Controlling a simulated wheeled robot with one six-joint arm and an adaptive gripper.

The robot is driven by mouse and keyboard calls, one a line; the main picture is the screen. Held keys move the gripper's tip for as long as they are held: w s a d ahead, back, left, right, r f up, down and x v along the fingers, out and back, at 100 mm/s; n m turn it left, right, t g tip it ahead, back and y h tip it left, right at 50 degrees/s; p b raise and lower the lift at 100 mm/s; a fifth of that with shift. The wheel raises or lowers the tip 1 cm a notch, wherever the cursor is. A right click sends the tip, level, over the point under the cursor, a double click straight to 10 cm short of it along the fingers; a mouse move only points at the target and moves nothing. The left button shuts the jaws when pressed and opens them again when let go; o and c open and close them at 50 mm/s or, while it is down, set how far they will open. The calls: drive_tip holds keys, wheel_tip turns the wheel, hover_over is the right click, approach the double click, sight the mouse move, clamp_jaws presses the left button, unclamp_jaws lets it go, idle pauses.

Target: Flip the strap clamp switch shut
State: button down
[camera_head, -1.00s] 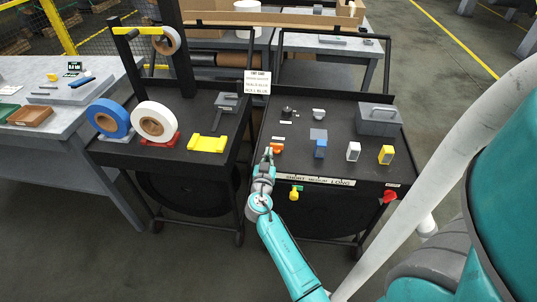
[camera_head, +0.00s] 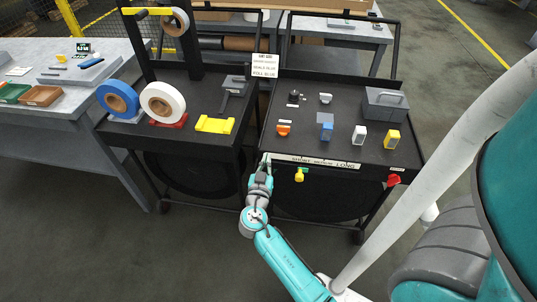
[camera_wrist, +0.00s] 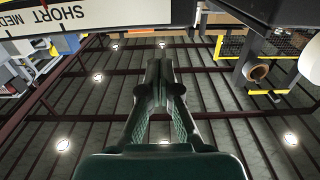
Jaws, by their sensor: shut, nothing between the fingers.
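On the right cart's black top, a small orange part (camera_head: 283,130) sits near the front left; it may be the strap clamp switch, but its lever position is too small to tell. A yellow knob (camera_head: 299,175) hangs at the front edge below the SHORT MEDIUM LONG strip (camera_head: 312,162), and a red knob (camera_head: 393,180) sits at the front right corner. My gripper (camera_head: 265,160) is at the strip's left end, left of and nearer than the orange part. In the wrist view its fingers (camera_wrist: 160,78) are together, empty, with the ceiling behind them.
Blue (camera_head: 325,126), white (camera_head: 359,135) and yellow (camera_head: 392,140) blocks stand right of the orange part. A grey box (camera_head: 385,105) with a handle is behind them. The left cart holds a blue roll (camera_head: 118,100), a white roll (camera_head: 163,103) and a yellow holder (camera_head: 214,124). Floor in front is clear.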

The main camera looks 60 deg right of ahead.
sight(279, 129)
drive_tip(key=shift+a, duration=0.1)
drive_tip(key=shift+s+d, duration=0.2)
drive_tip(key=shift+s, duration=1)
drive_tip(key=x, duration=1.3)
drive_tip(key=shift+w+d, duration=0.15)
drive_tip(key=shift+d, duration=0.2)
drive_tip(key=shift+w+d, duration=0.1)
drive_tip(key=shift+d, duration=0.05)
